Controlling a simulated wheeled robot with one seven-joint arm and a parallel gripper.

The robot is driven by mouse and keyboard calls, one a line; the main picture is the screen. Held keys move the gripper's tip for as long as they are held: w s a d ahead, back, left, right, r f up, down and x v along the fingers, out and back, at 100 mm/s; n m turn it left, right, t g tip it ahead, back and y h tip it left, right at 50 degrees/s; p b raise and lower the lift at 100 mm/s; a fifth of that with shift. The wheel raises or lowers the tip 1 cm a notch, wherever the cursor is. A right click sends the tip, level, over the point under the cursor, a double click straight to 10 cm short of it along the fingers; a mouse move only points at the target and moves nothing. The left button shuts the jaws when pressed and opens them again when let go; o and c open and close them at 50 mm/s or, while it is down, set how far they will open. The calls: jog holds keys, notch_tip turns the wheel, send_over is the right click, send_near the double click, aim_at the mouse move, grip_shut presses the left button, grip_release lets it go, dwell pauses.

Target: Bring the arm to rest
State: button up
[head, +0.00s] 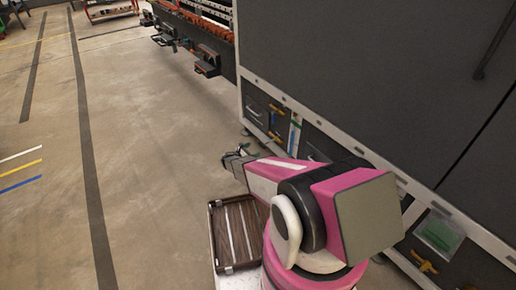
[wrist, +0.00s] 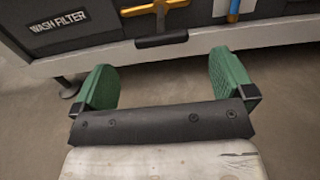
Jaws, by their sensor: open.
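My gripper (wrist: 166,88) shows in the wrist view with its two green finger pads held wide apart and nothing between them. Beyond the fingers are bare floor and the lower edge of the washer (wrist: 150,60). In the head view my pink and white arm is folded low in front of me. My gripper (head: 237,158) points away to the left there, beside the grey washer (head: 340,60), and its fingers are too small to make out. I cannot tell whether any part of the arm touches the washer.
A brown slatted tray (head: 212,232) lies below my arm. A yellow valve handle (wrist: 158,8) and a "WASH FILTER" label (wrist: 57,30) are on the washer's low front. A workbench with tools (head: 207,62) stands farther back. The floor (head: 140,150) to the left is clear.

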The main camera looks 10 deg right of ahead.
jog(key=shift+v, duration=0.95)
